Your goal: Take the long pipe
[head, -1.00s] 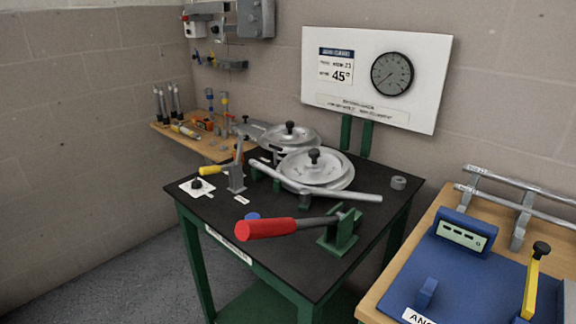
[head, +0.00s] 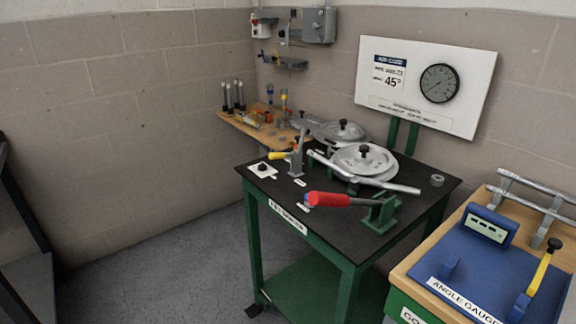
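A long silver pipe (head: 395,186) lies slantwise across the bender on the black-topped table (head: 270,200), in front of the round metal discs (head: 362,160). More silver pipe (head: 537,187) rests on a rack at the right edge of the view, partly cut off. I cannot tell which of these the task calls the long pipe. Neither of my grippers is in view.
The bender's red handle (head: 328,199) sticks out toward the left. A blue angle gauge board (head: 480,262) lies on a wooden bench at right. A wooden shelf (head: 240,127) with tools is in the back corner. Grey floor (head: 180,265) is open at left. A dark frame (head: 22,215) stands at far left.

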